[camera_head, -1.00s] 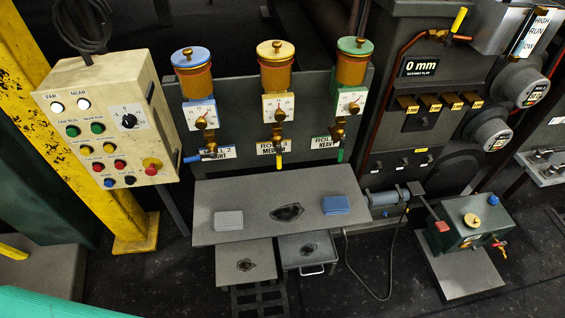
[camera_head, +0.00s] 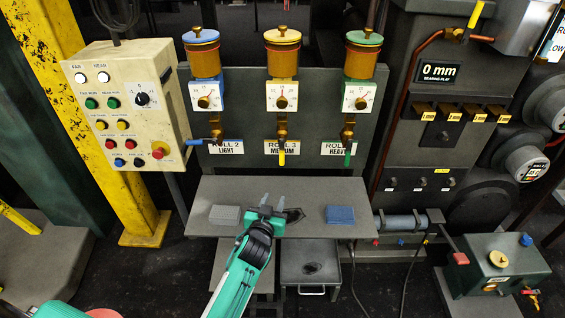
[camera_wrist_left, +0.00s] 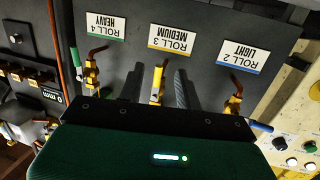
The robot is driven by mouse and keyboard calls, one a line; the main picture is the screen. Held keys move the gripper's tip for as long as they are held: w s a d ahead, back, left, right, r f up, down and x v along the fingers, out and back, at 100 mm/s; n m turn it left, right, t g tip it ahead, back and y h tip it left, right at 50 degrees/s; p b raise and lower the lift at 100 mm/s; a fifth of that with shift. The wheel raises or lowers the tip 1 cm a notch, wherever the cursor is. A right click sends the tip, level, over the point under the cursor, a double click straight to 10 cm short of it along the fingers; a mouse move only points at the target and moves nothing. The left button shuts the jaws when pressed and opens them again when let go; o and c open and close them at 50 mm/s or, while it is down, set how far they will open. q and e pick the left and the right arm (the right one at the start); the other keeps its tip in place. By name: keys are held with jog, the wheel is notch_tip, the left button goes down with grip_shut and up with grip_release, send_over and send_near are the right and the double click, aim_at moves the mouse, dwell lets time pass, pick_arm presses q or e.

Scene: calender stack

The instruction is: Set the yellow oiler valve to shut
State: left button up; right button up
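The yellow oiler (camera_head: 282,50) is the middle of three on the dark panel, above the ROLL 3 MEDIUM label (camera_head: 285,147). Its brass valve (camera_head: 282,128) has a yellow handle (camera_head: 281,156) hanging straight down. My left gripper (camera_head: 270,205) is low in front of the panel, over the grey shelf, below the handle and apart from it. Its fingers are spread and empty. The left wrist view is upside down; there the yellow valve (camera_wrist_left: 157,85) appears between the two fingers of the left gripper (camera_wrist_left: 158,88), farther off. My right gripper is not in view.
The blue oiler (camera_head: 203,52) at left has its handle (camera_head: 194,142) sideways. The green oiler (camera_head: 361,55) at right has its handle (camera_head: 348,155) down. A control box (camera_head: 125,105) stands left.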

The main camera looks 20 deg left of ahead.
pick_arm(q)
jog(key=t, duration=0.2)
send_near(281, 156)
jog(key=s, duration=0.3)
jog(key=shift+n+y, duration=0.3)
jog(key=shift+y, duration=0.1)
jog(key=w, duration=1.4)
jog(key=shift+a+r, duration=0.15)
jog(key=shift+a, duration=0.05)
jog(key=shift+s, duration=0.1)
grip_shut()
